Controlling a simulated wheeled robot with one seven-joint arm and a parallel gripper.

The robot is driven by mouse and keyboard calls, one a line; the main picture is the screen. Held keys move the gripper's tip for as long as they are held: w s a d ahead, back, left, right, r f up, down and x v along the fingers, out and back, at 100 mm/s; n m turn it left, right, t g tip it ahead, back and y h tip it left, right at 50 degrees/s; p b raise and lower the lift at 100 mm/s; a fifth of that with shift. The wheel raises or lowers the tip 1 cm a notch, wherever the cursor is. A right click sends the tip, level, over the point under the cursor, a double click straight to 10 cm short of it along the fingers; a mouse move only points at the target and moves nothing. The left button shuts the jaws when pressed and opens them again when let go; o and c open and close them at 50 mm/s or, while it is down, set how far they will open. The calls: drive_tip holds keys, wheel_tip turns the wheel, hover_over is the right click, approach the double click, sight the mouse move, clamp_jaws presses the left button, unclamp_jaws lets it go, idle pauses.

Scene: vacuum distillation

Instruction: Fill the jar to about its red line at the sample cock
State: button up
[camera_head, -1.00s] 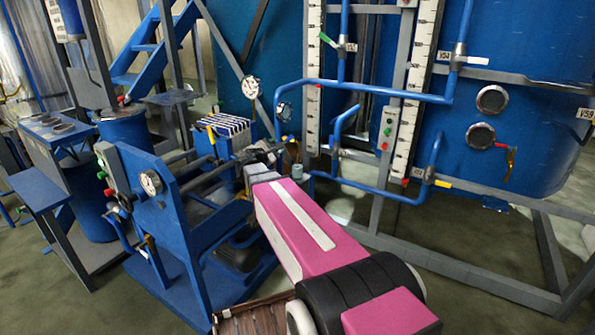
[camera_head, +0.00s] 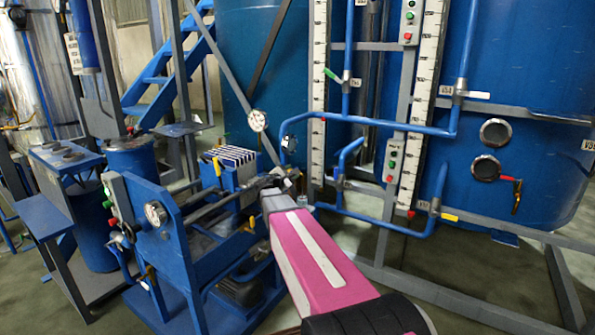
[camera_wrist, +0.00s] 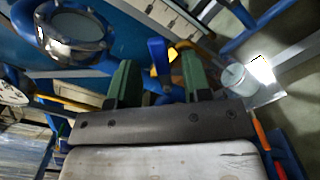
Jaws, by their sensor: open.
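My gripper (camera_wrist: 158,62) is open in the wrist view, with two green fingers apart. A blue lever-like part (camera_wrist: 157,50) shows between and beyond the fingertips; I cannot tell whether it is the sample cock or whether they touch it. A small pale, cup-like vessel (camera_wrist: 235,77), possibly the jar, stands to the right of the fingers. No red line or fill level can be made out on it. In the head view my gripper (camera_head: 281,181) is small and partly hidden at the end of my pink arm, beside the blue pipework; its fingers are hard to separate there.
A blue press frame (camera_head: 180,250) with a gauge (camera_head: 156,213) stands left of my arm. A large blue tank (camera_head: 530,120) with pipes, valves and white scales (camera_head: 425,100) stands right. A round metal-rimmed glass (camera_wrist: 75,32) is close at upper left in the wrist view. Some floor shows at lower right.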

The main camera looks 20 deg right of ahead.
drive_tip(key=x, duration=0.5)
drive_tip(key=shift+w+d, duration=0.2)
clamp_jaws()
